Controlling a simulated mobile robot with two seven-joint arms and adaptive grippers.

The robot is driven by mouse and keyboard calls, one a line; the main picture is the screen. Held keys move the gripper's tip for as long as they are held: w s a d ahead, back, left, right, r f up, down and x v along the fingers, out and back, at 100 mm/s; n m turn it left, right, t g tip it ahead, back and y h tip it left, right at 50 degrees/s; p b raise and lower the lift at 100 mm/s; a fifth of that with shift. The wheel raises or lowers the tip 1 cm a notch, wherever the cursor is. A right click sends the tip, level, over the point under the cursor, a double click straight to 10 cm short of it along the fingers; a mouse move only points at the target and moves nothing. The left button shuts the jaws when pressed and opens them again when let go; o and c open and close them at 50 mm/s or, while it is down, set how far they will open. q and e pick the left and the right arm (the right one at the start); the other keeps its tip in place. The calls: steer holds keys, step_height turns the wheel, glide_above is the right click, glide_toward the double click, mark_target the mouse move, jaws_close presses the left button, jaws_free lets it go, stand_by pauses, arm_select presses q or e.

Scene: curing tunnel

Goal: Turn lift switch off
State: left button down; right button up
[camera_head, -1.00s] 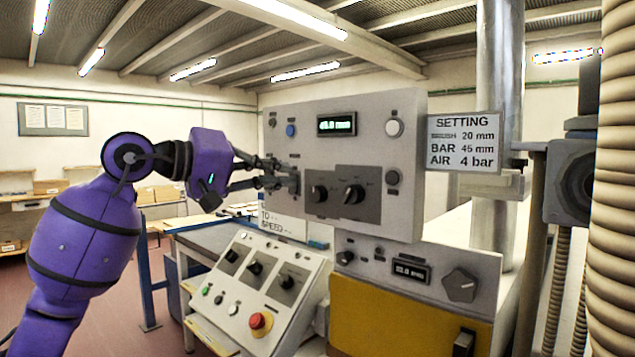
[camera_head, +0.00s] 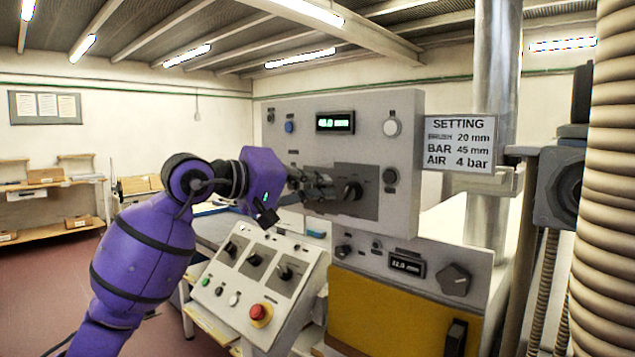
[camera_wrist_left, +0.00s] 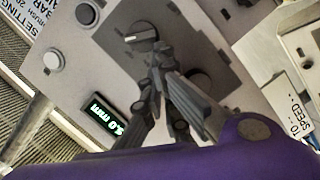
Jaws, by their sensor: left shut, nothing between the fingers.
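The upright grey control panel (camera_head: 390,105) carries a dark plate (camera_head: 368,211) with rotary switches. One black switch (camera_head: 352,191) shows on the plate's right side. It also shows in the left wrist view (camera_wrist_left: 142,38), with a white pointer line. A second round black knob (camera_wrist_left: 198,80) is partly behind my fingers in the wrist view. No label for the lift switch is readable, so I cannot tell which one it is. My left gripper (camera_head: 328,190) is shut and empty, in front of the plate with its fingertips close to the right switch. Contact is unclear. My right gripper is not in view.
A green display (camera_head: 336,122) sits above the plate. A sloped console (camera_head: 262,270) below has several switches and a red stop button (camera_head: 261,314). A setting sign (camera_head: 460,143), a pipe (camera_head: 495,220) and a ribbed hose (camera_head: 607,200) stand to the right.

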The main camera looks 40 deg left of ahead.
arm_select(q)
steer(key=shift+d+f+n+b, duration=0.15)
steer(key=shift+f+n+b, duration=0.15)
steer(key=shift+b, duration=0.1)
steer(key=shift+f, duration=0.1)
steer(key=f+n+b, duration=0.1)
steer(key=b, duration=0.1)
steer(key=f+n+t+b, duration=0.1)
steer(key=n+b, duration=0.1)
steer(key=shift+d+f+n+h, duration=0.1)
steer(key=shift+d+n+h, duration=0.1)
steer(key=shift+n+h, duration=0.1)
stand_by(0.3)
stand_by(0.4)
